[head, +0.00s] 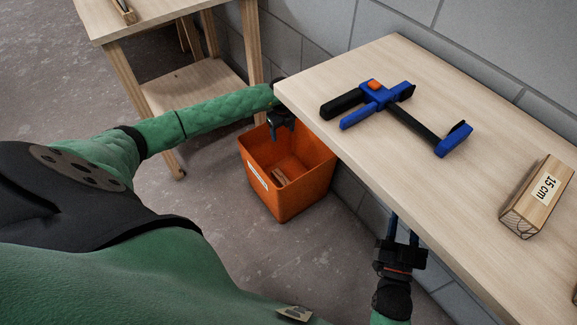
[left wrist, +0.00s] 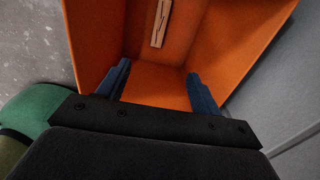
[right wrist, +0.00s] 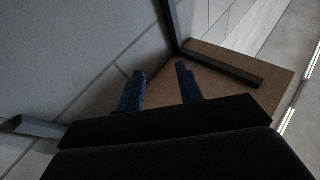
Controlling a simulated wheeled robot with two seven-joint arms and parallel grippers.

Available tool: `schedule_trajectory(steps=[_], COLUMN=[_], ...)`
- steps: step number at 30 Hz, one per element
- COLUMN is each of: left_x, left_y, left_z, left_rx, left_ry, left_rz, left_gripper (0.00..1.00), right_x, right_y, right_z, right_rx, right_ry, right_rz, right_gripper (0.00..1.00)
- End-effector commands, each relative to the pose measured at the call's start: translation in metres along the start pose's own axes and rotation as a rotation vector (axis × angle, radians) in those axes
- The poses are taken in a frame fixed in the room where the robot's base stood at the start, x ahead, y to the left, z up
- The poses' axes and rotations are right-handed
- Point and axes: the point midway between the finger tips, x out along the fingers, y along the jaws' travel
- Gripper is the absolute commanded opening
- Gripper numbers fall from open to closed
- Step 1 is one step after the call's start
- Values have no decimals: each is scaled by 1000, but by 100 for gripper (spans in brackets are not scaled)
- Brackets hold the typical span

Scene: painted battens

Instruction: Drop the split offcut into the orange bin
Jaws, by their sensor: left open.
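The orange bin (head: 312,190) stands on the floor beside the workbench, with a white label on its front. The split offcut (head: 280,177), a small pale piece of wood, lies inside the bin. In the left wrist view the offcut (left wrist: 160,24) shows a dark split along it and lies near the far wall of the bin (left wrist: 245,40). My left gripper (head: 282,124) is over the bin, pointing down, open and empty; its fingers (left wrist: 162,88) are apart from the offcut. My right gripper (head: 404,226) is beside the bench's front edge, its fingers (right wrist: 160,86) apart with nothing between them.
The workbench (head: 440,190) carries a blue and black clamp (head: 400,112) and a batten block marked 15 cm (head: 538,197). A wooden table (head: 190,88) with a lower shelf stands at the back left. A grey block wall runs behind. Floor left of the bin is clear.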

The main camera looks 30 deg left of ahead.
Motion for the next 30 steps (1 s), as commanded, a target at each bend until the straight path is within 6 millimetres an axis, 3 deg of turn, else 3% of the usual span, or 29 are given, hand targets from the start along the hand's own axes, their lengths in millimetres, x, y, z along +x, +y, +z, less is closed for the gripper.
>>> schedule_trajectory(steps=[6,10,30], left_x=[-24,-30,-32], left_y=[0,0,0], left_z=[0,0,0], left_rx=[0,0,0], left_ry=[0,0,1], left_rz=[0,1,1], left_gripper=[65,65,65], right_x=[-8,-12,-13], right_y=[1,2,2], right_z=[28,37,40], right_rx=[8,10,12], right_ry=[-96,-124,-133], right_rz=[5,7,8], right_gripper=[36,36,36])
